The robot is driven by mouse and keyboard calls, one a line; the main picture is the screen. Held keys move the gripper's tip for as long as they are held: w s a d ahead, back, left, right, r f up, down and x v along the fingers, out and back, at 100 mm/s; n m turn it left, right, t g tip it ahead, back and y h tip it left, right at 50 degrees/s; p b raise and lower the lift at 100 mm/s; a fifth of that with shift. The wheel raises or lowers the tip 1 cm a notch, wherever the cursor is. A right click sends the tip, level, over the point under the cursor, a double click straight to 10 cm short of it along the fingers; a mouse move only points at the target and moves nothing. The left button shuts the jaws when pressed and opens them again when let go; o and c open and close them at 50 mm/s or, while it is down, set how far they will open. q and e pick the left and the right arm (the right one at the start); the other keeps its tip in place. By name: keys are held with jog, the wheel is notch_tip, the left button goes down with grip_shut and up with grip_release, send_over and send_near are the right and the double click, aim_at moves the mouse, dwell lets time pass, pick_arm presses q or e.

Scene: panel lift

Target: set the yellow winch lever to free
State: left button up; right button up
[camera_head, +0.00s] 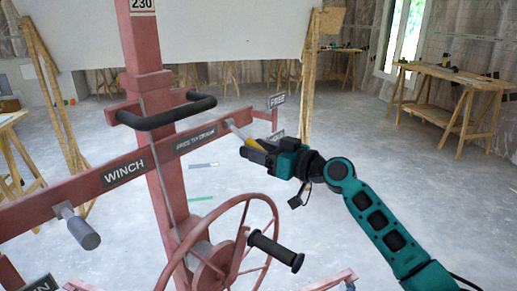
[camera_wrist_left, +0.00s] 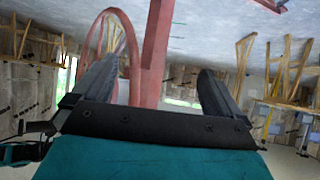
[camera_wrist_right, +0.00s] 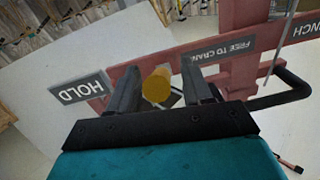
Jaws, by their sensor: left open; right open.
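The yellow-tipped winch lever (camera_head: 249,141) has a grey rod on the red crossbar (camera_head: 75,187), and its tip is at my right gripper. My right gripper (camera_head: 246,150) is open. In the right wrist view the round yellow knob (camera_wrist_right: 157,85) shows between its two fingers; I cannot tell whether they touch it. The FREE sign (camera_head: 277,100) stands at the crossbar's right end. The HOLD sign (camera_wrist_right: 81,90) shows in the right wrist view, left of the knob. My left gripper (camera_wrist_left: 150,88) is open and empty, seen only in its own wrist view.
The red hand wheel (camera_head: 220,245) with a black crank handle (camera_head: 275,251) is below the crossbar. A black bar handle (camera_head: 167,113) juts from the red post (camera_head: 150,70). A large white panel (camera_head: 220,30) is above. Wooden trestle tables (camera_head: 452,77) stand behind, with open floor between.

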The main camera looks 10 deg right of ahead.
jog(key=shift+c, duration=0.4)
grip_shut()
